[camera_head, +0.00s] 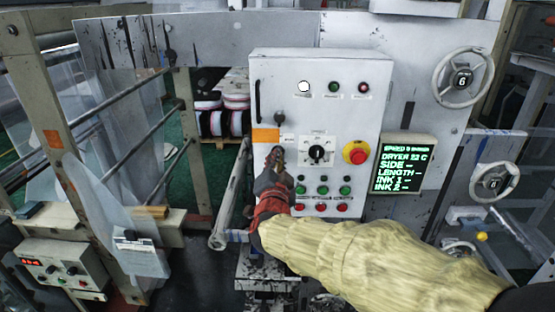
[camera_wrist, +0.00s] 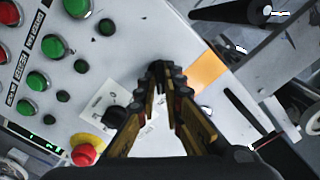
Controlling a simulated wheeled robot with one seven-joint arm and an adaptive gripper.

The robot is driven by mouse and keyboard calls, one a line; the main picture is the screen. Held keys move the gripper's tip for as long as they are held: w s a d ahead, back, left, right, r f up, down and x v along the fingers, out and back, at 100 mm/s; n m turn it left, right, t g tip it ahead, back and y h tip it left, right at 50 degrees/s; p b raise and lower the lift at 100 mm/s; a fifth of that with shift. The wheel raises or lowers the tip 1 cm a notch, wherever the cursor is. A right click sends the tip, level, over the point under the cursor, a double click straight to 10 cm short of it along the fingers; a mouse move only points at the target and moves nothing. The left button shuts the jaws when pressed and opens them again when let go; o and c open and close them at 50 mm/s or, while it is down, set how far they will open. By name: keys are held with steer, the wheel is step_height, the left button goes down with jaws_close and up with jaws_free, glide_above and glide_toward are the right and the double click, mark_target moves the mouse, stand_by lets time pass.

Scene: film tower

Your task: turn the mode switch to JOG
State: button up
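The mode switch (camera_head: 317,152) is a black rotary knob on a white square plate, in the middle of the grey control box (camera_head: 285,75). Its pale mark looks roughly upright, but the position labels are too small to read. My gripper (camera_head: 277,153) is in front of the box, left of the switch and apart from it. In the wrist view the fingers (camera_wrist: 166,70) converge, with their tips close together and nothing seen between them. There the black knob (camera_wrist: 115,117) is just left of the left finger, which partly covers its plate (camera_wrist: 97,104).
A red emergency stop (camera_head: 356,152) on yellow is right of the switch. Green and red push buttons (camera_head: 322,190) are below it. An orange label (camera_head: 265,136) and a small black key-like knob (camera_head: 279,118) are near my fingertips. A text display (camera_head: 402,168) stands right of the box.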

jaws_close()
steer(key=shift+n, duration=0.3)
steer(key=n+p, duration=0.2)
steer(key=n, duration=0.6)
stand_by(0.3)
stand_by(0.4)
steer(key=shift+o, duration=2.2)
jaws_free()
steer(key=shift+o, duration=0.4)
